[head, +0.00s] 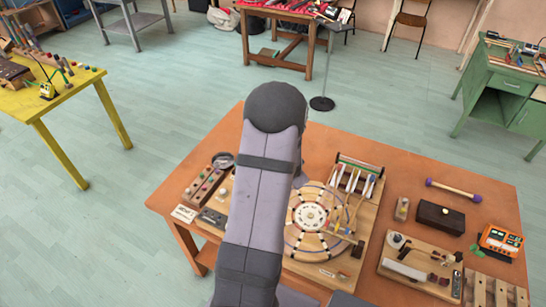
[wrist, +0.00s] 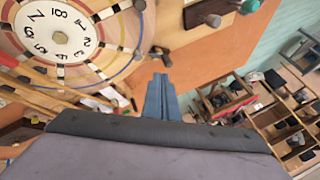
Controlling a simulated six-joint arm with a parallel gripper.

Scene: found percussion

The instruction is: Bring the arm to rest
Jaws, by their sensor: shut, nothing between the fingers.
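My arm rises through the middle of the head view and hides part of the orange-brown table (head: 330,150). My gripper (wrist: 160,80) shows in the wrist view as two blue-grey fingers pressed together, empty. It is hidden behind my arm in the head view. A round wooden wheel with a numbered white dial (head: 310,217) lies on the table just right of my arm. The dial (wrist: 55,30) also shows at the upper left of the wrist view, left of my fingers. The fingers show against the tabletop and touch nothing that I can see.
A rack with pale bars (head: 357,182), a purple-ended mallet (head: 453,190), a dark box (head: 440,217) and an orange device (head: 500,242) stand to the right. A block strip (head: 203,187) lies left. The table's back strip looks clear.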

